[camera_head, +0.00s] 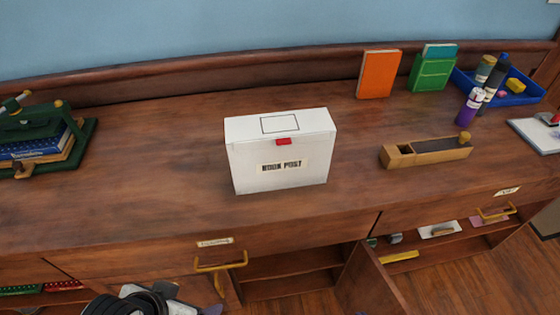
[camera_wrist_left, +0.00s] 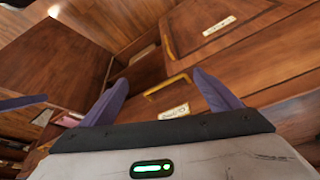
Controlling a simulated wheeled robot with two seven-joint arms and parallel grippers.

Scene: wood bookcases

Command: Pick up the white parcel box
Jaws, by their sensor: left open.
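The white parcel box (camera_head: 310,165) stands upright on the wooden counter top, in the middle of the head view. It has a red tab on its front top edge and a "BOOK POST" label. My left gripper (camera_head: 217,297) is at the bottom edge of the head view, below and in front of the counter, well apart from the box. In the left wrist view its two purple fingers (camera_wrist_left: 160,80) are spread with nothing between them. That view faces drawer fronts and brass handles, and the box is not in it.
A wooden pencil box (camera_head: 430,152), an orange book (camera_head: 378,75), a green box (camera_head: 432,74) and a blue tray (camera_head: 525,95) stand to the right. A green book press (camera_head: 85,135) is at far left. Drawer handles (camera_head: 222,262) jut out below the counter's front edge.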

